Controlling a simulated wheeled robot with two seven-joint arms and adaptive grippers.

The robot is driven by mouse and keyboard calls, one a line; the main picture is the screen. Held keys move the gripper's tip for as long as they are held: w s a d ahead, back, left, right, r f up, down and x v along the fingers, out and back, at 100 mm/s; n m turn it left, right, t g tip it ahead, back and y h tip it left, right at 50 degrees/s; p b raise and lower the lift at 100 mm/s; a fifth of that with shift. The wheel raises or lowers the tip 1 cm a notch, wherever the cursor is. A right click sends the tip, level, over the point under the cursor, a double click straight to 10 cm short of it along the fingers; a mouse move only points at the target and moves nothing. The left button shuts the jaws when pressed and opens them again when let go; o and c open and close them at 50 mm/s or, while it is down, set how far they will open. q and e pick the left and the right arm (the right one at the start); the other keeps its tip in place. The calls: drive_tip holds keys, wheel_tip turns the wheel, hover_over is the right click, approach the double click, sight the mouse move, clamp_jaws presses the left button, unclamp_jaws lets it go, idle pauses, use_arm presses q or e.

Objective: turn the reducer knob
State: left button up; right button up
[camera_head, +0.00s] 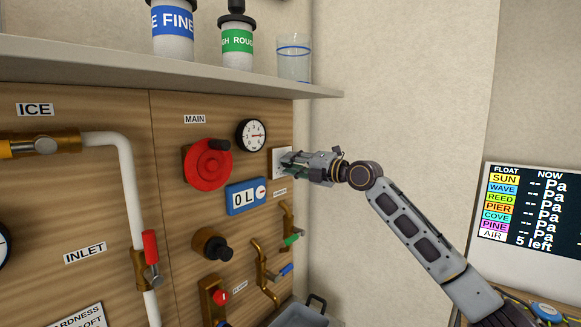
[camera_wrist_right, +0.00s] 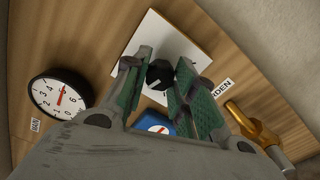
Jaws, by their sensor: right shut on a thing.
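A small black knob (camera_wrist_right: 159,74) sits on a white plate (camera_wrist_right: 165,38) on the wooden panel. My right gripper (camera_wrist_right: 163,68) has its green-padded fingers on both sides of this knob and is shut on it. In the head view my right gripper (camera_head: 288,162) reaches the white plate (camera_head: 278,155) from the right and hides the knob. Another black knob (camera_head: 211,244) on a brass base is lower on the panel; no label reading "reducer" is legible. My left gripper is out of view.
A red wheel (camera_head: 207,164), a gauge (camera_head: 251,135) and a blue counter (camera_head: 246,196) are left of my gripper. Brass valves (camera_head: 266,266) are below. A shelf (camera_head: 170,67) with bottles and a glass (camera_head: 294,64) juts out above.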

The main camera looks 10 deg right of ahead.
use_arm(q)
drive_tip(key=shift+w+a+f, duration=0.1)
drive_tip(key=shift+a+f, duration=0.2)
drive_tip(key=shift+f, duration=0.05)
use_arm(e)
drive_tip(key=shift+f+n, duration=0.15)
drive_tip(key=shift+n, duration=0.75)
drive_tip(key=shift+n+b, duration=0.4)
drive_tip(key=shift+n, duration=0.1)
drive_tip(key=o, duration=0.7)
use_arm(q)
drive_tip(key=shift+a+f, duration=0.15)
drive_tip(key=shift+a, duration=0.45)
use_arm(e)
drive_tip(key=shift+s+d, duration=0.1)
